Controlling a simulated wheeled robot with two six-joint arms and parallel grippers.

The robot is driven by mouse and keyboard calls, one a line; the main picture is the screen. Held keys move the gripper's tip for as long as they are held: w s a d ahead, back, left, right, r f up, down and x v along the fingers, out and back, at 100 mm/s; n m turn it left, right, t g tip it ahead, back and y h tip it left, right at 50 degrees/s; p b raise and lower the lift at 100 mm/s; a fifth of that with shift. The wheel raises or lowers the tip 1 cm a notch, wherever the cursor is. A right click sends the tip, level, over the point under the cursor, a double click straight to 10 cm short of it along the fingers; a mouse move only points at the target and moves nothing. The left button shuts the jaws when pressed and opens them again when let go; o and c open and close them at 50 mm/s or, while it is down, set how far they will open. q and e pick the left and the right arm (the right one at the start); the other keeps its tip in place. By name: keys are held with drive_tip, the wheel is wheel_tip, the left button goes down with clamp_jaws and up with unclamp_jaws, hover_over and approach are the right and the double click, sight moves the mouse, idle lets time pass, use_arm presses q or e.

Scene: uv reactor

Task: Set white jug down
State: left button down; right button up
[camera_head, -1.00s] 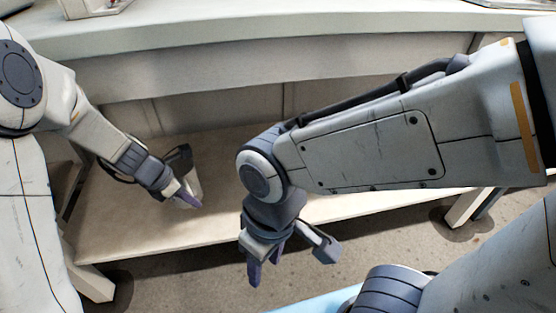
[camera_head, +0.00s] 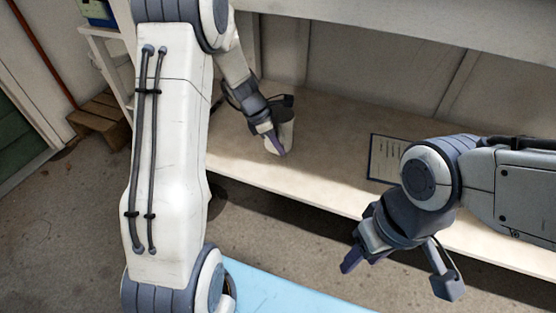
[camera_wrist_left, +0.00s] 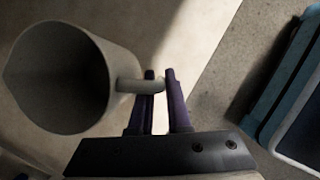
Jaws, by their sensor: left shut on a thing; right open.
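The white jug (camera_head: 283,132) is at the low wooden shelf under the bench in the head view. In the left wrist view the jug (camera_wrist_left: 68,75) shows its open mouth, dark and apparently empty, with its handle (camera_wrist_left: 138,86) toward the fingers. My left gripper (camera_head: 273,145) is shut on the jug's handle, and its purple fingers (camera_wrist_left: 162,88) show on both sides of it. I cannot tell whether the jug's base touches the shelf. My right gripper (camera_head: 397,275) is open and empty in front of the shelf's edge.
The low shelf (camera_head: 235,165) has bare room around the jug. A clipboard with a sheet (camera_head: 386,158) lies on it to the right. A wooden pallet (camera_head: 100,117) stands on the floor at the left. A blue surface (camera_head: 275,290) is in front.

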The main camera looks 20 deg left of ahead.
use_arm(q)
drive_tip(key=shift+w+a+f, duration=0.1)
drive_tip(key=shift+a+f, duration=0.05)
drive_tip(key=shift+a, duration=0.05)
wheel_tip(320, 180, down, 4)
drive_tip(key=b, duration=0.3)
drive_tip(key=shift+b, duration=0.3)
drive_tip(key=c, duration=0.9)
unclamp_jaws()
drive_tip(key=shift+o, duration=0.2)
